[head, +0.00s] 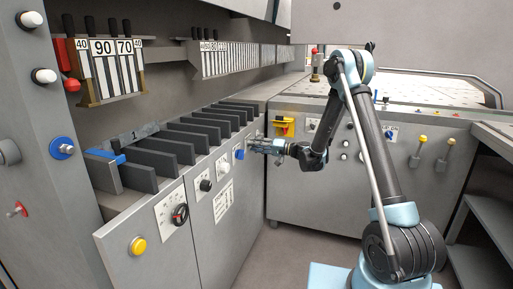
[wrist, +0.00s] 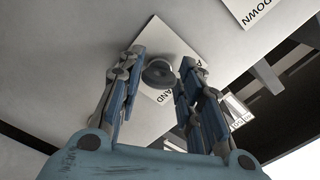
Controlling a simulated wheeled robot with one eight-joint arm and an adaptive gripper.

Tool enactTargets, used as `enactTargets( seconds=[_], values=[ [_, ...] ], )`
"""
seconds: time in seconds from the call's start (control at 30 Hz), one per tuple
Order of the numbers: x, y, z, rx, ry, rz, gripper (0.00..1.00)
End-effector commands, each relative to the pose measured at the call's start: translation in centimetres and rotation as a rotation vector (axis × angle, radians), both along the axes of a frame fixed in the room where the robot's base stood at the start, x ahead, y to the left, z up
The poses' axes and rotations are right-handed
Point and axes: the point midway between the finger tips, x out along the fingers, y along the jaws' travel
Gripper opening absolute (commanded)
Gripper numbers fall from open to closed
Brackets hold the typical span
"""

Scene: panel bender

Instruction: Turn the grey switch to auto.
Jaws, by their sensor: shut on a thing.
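The grey switch (wrist: 159,73) is a round knob on a white label plate (wrist: 166,42) in the wrist view. The plate reads "AND", partly covered, and a word starting with "A" beside the right finger. My gripper (wrist: 162,58) has one finger on each side of the knob and is shut on it. In the head view my gripper (head: 256,146) reaches left to the grey cabinet front. The switch cannot be made out there behind the fingers. Which way the switch points is hard to tell.
A blue knob (head: 239,154) sits just left of my gripper. A red-and-yellow switch (head: 284,127) is on the panel behind it. A black-and-red dial (head: 180,214) and a yellow button (head: 138,246) are nearer. A "DOWN" label (wrist: 257,10) shows in the wrist view.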

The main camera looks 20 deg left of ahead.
Motion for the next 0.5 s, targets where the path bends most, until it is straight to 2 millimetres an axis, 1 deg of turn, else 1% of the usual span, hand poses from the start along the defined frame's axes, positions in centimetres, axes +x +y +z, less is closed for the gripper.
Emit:
enactTargets(
  seconds=[0.2,0.5],
  values=[
    [0.09,-0.01,-0.17,-0.007,-0.047,-0.002,0.09],
    [0.14,-0.01,-0.15,-0.007,-0.055,-0.003,0.09]
  ],
)
